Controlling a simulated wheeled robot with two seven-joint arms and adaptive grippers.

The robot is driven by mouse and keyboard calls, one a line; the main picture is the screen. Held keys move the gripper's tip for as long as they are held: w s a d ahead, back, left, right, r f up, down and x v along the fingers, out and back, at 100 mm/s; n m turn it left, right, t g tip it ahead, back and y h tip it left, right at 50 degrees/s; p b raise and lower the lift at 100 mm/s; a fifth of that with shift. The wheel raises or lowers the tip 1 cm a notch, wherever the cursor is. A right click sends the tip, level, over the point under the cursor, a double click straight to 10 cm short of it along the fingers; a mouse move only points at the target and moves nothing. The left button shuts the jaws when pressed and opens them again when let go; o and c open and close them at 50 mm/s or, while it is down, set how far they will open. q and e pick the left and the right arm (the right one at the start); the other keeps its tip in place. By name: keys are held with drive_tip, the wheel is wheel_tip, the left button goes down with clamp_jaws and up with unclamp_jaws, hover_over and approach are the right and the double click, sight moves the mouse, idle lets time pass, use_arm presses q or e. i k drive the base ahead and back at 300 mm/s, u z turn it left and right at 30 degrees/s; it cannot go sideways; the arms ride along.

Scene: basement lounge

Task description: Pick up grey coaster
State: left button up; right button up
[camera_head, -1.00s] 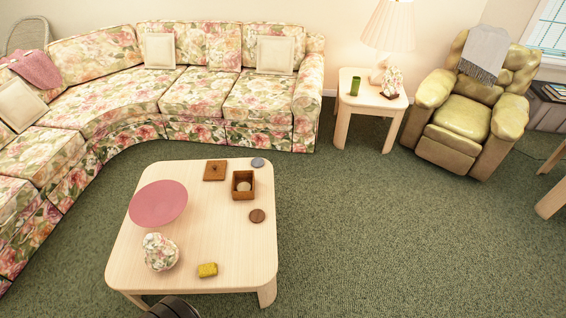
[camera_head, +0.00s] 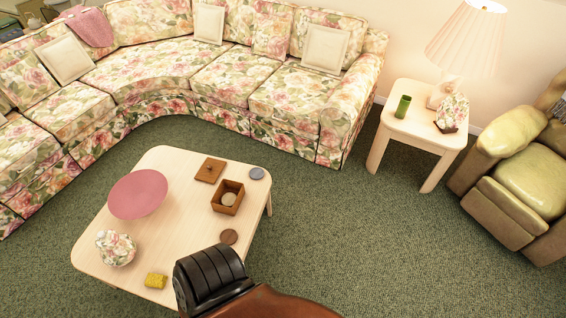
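The grey coaster (camera_head: 257,173) is a small round disc lying flat near the far right corner of the pale wooden coffee table (camera_head: 176,212). It lies apart from a small open brown box (camera_head: 227,198), which is nearer to me and holds a pale round item. A brown round coaster (camera_head: 228,236) lies nearer still, along the right edge.
A square brown lid (camera_head: 210,170), pink plate (camera_head: 138,194), floral pot (camera_head: 116,248) and yellow block (camera_head: 156,281) are on the table. Open carpet (camera_head: 330,220) lies right; a floral sofa (camera_head: 205,75) stands behind.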

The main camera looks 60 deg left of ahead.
sight(256, 173)
drive_tip(key=i, duration=1.75)
drive_tip(key=u, duration=3.55)
